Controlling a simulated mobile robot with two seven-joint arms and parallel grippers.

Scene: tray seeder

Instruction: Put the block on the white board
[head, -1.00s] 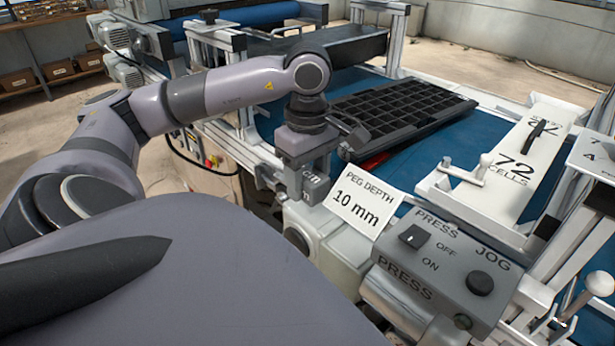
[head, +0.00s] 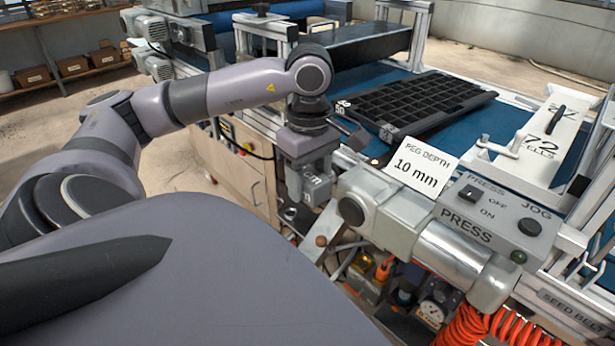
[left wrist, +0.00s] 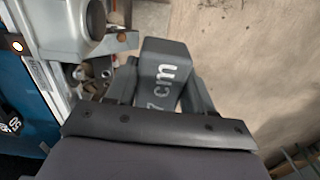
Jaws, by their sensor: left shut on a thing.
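A grey block marked "7 cm" (left wrist: 163,72) is held between the two fingers of my left gripper (head: 306,186), which is shut on it. In the head view the block (head: 318,186) hangs below the wrist, just left of the machine's near side, partly hidden by the gripper. In the left wrist view, bare floor shows beyond it. A white board marked "72 CELLS" (head: 532,150) lies to the right over the blue belt, apart from the gripper. My right gripper is not in view.
A "PEG DEPTH 10 mm" card (head: 417,177) stands beside the grey press control box (head: 498,218). A black cell tray (head: 415,105) lies on the blue belt (head: 470,135). A metal cylinder and orange hose (head: 480,325) are at the front right. Open floor lies at left.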

